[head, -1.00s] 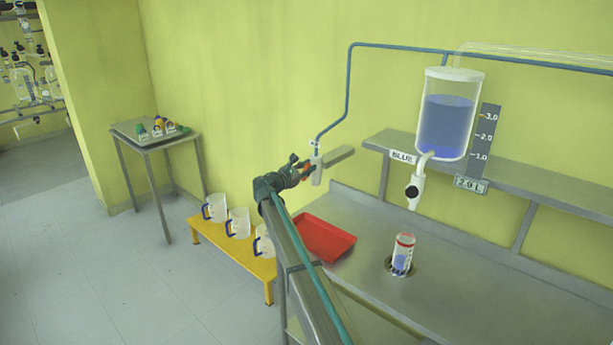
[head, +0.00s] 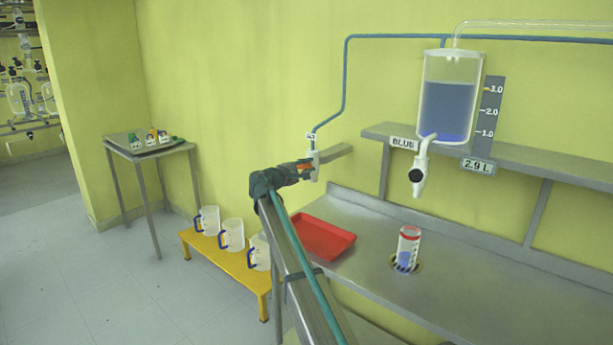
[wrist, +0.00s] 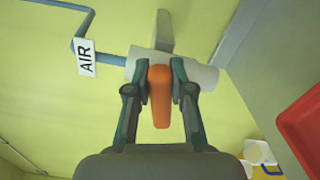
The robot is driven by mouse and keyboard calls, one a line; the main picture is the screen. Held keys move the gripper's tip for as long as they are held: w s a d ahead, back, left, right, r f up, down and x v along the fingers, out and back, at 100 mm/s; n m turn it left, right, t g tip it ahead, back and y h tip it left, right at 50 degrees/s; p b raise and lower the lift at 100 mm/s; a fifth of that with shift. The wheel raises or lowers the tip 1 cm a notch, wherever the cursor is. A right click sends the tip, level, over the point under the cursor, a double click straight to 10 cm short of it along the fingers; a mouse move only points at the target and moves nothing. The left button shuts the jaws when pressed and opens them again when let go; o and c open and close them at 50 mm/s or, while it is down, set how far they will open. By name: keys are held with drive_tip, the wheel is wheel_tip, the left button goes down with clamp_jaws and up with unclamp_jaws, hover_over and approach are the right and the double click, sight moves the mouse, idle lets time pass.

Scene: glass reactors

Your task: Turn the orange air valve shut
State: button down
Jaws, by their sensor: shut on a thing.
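The orange air valve handle (wrist: 159,97) sits on a white valve body (wrist: 195,72) at the end of a blue-green pipe, next to an AIR label (wrist: 86,58). In the wrist view the handle points down the picture, across the line of the pipe. My gripper (wrist: 159,92) has one finger on each side of the handle and is shut on it. In the head view, my gripper (head: 304,170) reaches the valve from the left, and the orange handle (head: 304,166) shows between gripper and white body.
A grey bracket juts from the wall behind the valve. A red tray (head: 322,238) lies on the steel bench below right. Several jugs stand on a yellow bench (head: 225,262) at lower left.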

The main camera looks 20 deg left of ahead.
drive_tip(key=shift+f+m+b, duration=0.25)
drive_tip(key=shift+m+b, duration=0.5)
drive_tip(key=shift+b, duration=0.05)
drive_tip(key=shift+f+m+b, duration=0.2)
drive_tip(key=shift+m+b, duration=0.55)
drive_tip(key=c, duration=1)
unclamp_jaws()
drive_tip(key=shift+s, duration=0.1)
drive_tip(key=v, duration=1.2)
